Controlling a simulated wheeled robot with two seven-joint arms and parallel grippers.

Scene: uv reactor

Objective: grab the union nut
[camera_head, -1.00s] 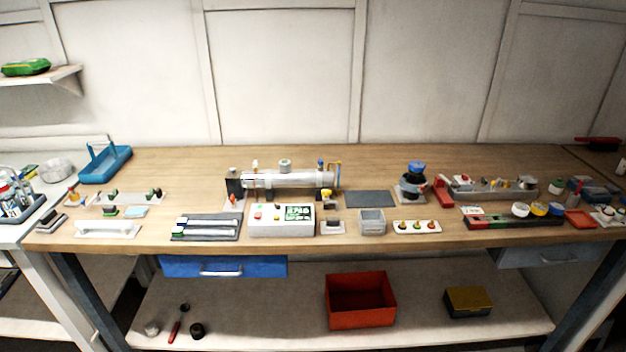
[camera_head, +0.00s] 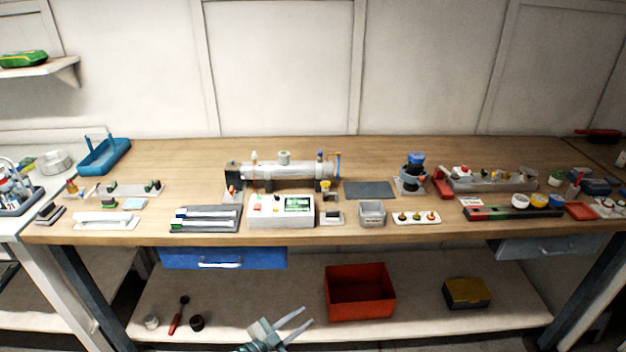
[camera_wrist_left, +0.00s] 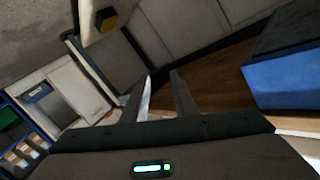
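A small dark round part (camera_head: 197,323) lies on the lower shelf at the left and may be the union nut, but it is too small to be sure. My left gripper (camera_head: 308,315) is at the bottom edge of the head view, right of this part and apart from it. Its two fingers are spread with nothing between them. The fingers also show apart and empty in the left wrist view (camera_wrist_left: 160,80). My right gripper is not in view. The reactor tube (camera_head: 285,171) lies on the bench.
A red-handled tool (camera_head: 177,316) and a small pale round part (camera_head: 152,322) lie beside the dark part. A red bin (camera_head: 359,309) and a yellow-topped box (camera_head: 467,293) stand on the shelf. A blue drawer (camera_head: 222,258) hangs under the wooden benchtop (camera_head: 330,236).

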